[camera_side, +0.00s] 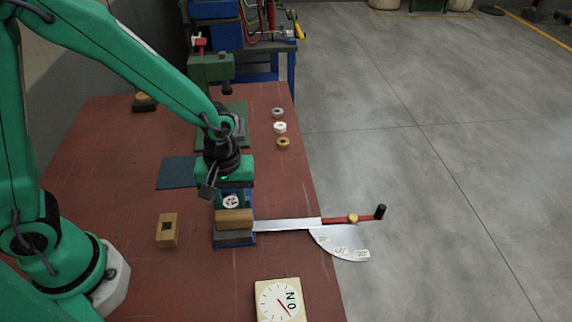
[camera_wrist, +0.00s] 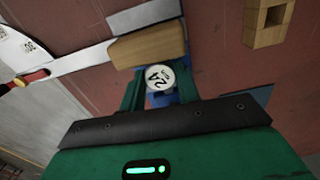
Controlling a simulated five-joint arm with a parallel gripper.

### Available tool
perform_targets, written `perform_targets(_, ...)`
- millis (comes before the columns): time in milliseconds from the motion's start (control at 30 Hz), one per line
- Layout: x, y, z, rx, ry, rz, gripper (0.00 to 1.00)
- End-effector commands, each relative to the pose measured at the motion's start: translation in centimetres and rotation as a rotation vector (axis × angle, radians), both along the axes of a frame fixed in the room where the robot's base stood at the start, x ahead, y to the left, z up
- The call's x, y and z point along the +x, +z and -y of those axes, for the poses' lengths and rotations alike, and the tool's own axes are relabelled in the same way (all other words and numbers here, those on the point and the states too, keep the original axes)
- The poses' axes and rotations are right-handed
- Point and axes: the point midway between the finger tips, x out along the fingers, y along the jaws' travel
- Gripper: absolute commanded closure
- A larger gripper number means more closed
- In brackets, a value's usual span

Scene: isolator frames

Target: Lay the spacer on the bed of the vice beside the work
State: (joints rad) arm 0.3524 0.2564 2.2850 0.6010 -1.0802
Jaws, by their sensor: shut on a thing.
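My gripper (camera_wrist: 160,76) is shut on a round pale disc (camera_wrist: 160,79) with dark figures on its face, apparently the spacer; one finger is on each side of it. In the side view the disc (camera_side: 230,202) shows below my gripper (camera_side: 231,194). It is over the blue vice (camera_side: 251,240), right behind a wooden block (camera_side: 234,217) on a grey jaw (camera_side: 233,237). In the wrist view the wooden block (camera_wrist: 149,46) is just beyond the disc. I cannot tell whether the disc touches the bed. The work is not clearly distinguishable; my gripper hides much of the vice.
A metal lever (camera_side: 290,224) with a red, black-knobbed handle (camera_side: 352,218) reaches past the table's right edge, above a pale scale plate (camera_side: 342,243). A holed wooden block (camera_side: 167,230), a dial box (camera_side: 280,300) and several rings (camera_side: 280,127) stand around. The table's left is mostly clear.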

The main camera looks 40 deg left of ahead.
Motion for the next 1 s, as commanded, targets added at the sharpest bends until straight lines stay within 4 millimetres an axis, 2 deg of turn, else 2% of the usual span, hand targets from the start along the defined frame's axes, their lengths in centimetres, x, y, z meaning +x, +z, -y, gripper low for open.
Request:
perform_targets(267, 0.0, -2.4, 0.0, 0.001, 0.0, -0.001, 0.91)
perform_targets(733, 0.0, -2.8, 0.0, 0.0, 0.0, 0.0, 0.91)
perform_targets(767, 0.0, -2.9, 0.0, 0.0, 0.0, 0.0, 0.66)
perform_targets(867, 0.0, -2.8, 0.0, -0.001, 0.0, 0.001, 0.46)
perform_targets(1000, 0.0, -2.8, 0.0, -0.001, 0.0, 0.001, 0.46)
